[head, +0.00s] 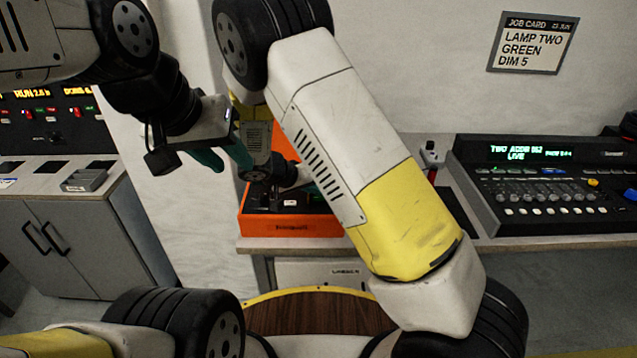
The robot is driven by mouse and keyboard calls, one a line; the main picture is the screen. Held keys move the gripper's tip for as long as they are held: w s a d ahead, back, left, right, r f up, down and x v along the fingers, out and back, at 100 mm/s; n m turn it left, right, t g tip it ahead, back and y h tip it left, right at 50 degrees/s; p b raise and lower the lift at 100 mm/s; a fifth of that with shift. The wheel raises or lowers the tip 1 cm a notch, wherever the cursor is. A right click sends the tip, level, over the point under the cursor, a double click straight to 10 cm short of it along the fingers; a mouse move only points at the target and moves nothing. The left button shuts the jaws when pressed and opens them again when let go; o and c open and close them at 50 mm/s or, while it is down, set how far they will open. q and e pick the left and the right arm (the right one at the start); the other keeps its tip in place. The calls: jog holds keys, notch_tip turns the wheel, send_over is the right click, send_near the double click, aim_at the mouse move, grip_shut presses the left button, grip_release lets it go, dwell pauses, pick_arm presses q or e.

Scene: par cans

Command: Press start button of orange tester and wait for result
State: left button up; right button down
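The orange tester (290,228) sits at the left end of the bench, an open orange case with a dark panel inside. A small lit spot (290,202) shows on the panel; I cannot read it or pick out the start button. My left gripper (230,160) has teal fingers, apart and empty, and shows in front of the wall, left of the tester. My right arm crosses the view and folds down behind its own links. Its gripper (308,190) appears low over the tester's panel, mostly hidden by the arm, so its opening does not show.
A lighting console (548,190) stands on the bench at right, its screen reading "LIVE". A job card (533,43) on the wall reads "LAMP TWO GREEN DIM 5". A grey cabinet (85,235) with a control panel stands at left. A small device (431,155) is behind my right arm.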

aim_at(316, 199)
jog(key=shift+f, duration=0.45)
dwell(0.6)
jog(key=shift+r, duration=0.8)
jog(key=shift+r, duration=0.1)
jog(key=shift+r, duration=2.45)
